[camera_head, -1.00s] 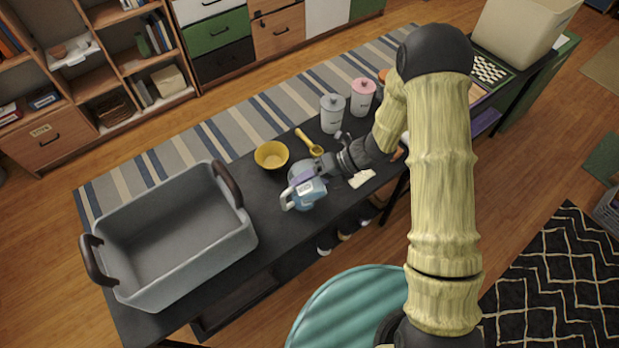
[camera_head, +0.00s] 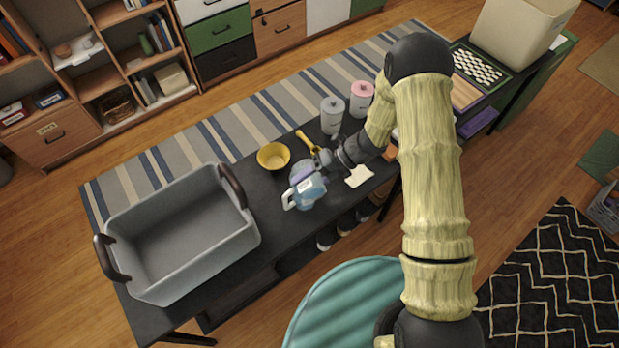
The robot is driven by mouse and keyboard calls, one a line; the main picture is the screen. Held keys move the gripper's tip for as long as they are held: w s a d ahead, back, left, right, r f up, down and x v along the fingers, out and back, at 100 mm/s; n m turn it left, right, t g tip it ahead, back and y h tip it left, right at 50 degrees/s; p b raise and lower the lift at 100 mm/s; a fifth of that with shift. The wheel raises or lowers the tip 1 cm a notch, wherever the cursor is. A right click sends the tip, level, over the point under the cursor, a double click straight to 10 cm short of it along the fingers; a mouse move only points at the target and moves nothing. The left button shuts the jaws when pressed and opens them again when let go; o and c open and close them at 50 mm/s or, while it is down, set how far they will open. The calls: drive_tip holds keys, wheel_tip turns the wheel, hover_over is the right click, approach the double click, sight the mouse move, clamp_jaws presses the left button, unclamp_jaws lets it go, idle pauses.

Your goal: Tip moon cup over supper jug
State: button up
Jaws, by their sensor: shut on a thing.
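A light-blue jug (camera_head: 311,192) with a pale label and a pale handle at its left is on the dark table, near its front edge. A grey-blue cup (camera_head: 301,172) with a lavender band overlaps the jug's upper part in the picture. My gripper (camera_head: 319,161) comes in from the upper right and is shut on the cup. The two overlap so closely that I cannot tell whether they touch, how far the cup is tilted, or what is in either. The fingertips are small and partly hidden.
A yellow bowl (camera_head: 273,156) and a yellow scoop (camera_head: 306,140) lie just behind. Grey (camera_head: 332,117) and pink (camera_head: 361,98) canisters stand farther back. A big grey bin (camera_head: 181,236) fills the table's left end. A white cloth-like piece (camera_head: 359,176) lies right of the jug.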

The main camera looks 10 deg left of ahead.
drive_tip(key=shift+w+a+r+m+g+p, duration=0.15)
drive_tip(key=shift+r+m+g+p, duration=0.15)
drive_tip(key=shift+p, duration=0.6)
drive_tip(key=shift+w+a+r+m+g+h+p, duration=0.1)
drive_tip(key=shift+w+r+m+g+h+p, duration=0.35)
drive_tip(key=shift+p, duration=0.7)
drive_tip(key=shift+w+a+r+m+g+h, duration=0.15)
drive_tip(key=shift+w+m+g+h, duration=0.1)
drive_tip(key=shift+m+g, duration=0.25)
drive_tip(key=shift+w+a+r+m+g+h, duration=0.1)
drive_tip(key=shift+a+m+g+h, duration=0.1)
drive_tip(key=shift+m+g, duration=0.25)
drive_tip(key=shift+d+p, duration=0.1)
drive_tip(key=shift+p, duration=0.2)
drive_tip(key=shift+s+r+n, duration=0.15)
drive_tip(key=shift+n, duration=0.15)
drive_tip(key=shift+s+d+n+t+y+p, duration=0.3)
drive_tip(key=shift+n+t+y+p, duration=0.1)
drive_tip(key=shift+t+p, duration=0.25)
drive_tip(key=shift+s+d+n+t, duration=0.1)
drive_tip(key=shift+s+n+t, duration=0.05)
drive_tip(key=shift+n+t, duration=0.15)
drive_tip(key=shift+c, duration=0.2)
